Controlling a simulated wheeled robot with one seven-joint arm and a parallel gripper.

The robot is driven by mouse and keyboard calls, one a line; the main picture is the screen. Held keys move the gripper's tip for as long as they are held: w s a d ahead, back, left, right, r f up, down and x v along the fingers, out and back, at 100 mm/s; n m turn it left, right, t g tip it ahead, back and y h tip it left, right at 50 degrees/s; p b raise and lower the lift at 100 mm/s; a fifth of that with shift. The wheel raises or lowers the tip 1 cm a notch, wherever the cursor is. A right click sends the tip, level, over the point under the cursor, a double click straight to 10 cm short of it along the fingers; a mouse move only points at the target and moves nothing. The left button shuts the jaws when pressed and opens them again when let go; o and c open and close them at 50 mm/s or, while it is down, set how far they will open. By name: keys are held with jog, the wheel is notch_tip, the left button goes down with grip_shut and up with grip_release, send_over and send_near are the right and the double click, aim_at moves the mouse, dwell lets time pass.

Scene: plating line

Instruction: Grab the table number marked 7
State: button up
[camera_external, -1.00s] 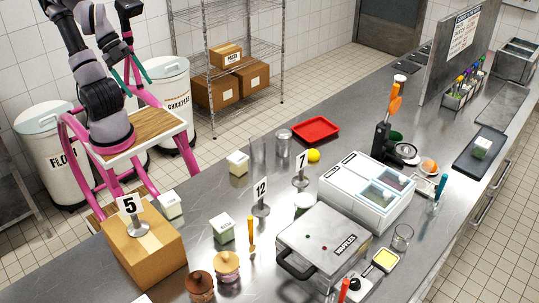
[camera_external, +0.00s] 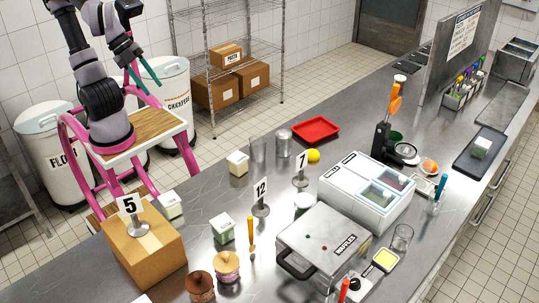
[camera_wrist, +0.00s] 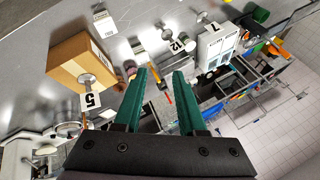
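The table number 7 (camera_external: 302,163) is a white card on a metal stand, upright on the steel counter behind the waffle maker. The wrist view shows a card reading 7 (camera_wrist: 214,28) near the top right. The number 12 (camera_external: 261,190) stands to its front left, and the number 5 (camera_external: 130,206) stands on a cardboard box (camera_external: 150,255). My gripper (camera_external: 146,76) is raised at the upper left, away from the counter and far from the 7. In the wrist view its green fingers (camera_wrist: 160,100) are apart with nothing between them.
A waffle maker (camera_external: 318,236) and a white two-lid unit (camera_external: 350,206) stand just in front and right of the 7. Small cartons (camera_external: 237,163) stand left.

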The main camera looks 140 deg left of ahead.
jog(key=w+a+f+m+g+y, duration=0.3)
jog(key=w+a+f, duration=0.1)
jog(key=w+a, duration=0.6)
jog(key=m+g+y, duration=0.3)
jog(key=m+y, duration=0.4)
jog(key=m, duration=0.3)
send_over(306, 165)
jog(key=d, duration=0.5)
notch_tip(306, 165, down, 26)
jog(key=shift+x, duration=3)
jog(key=shift+r+y, duration=0.1)
jog(key=shift+y, duration=0.2)
grip_shut()
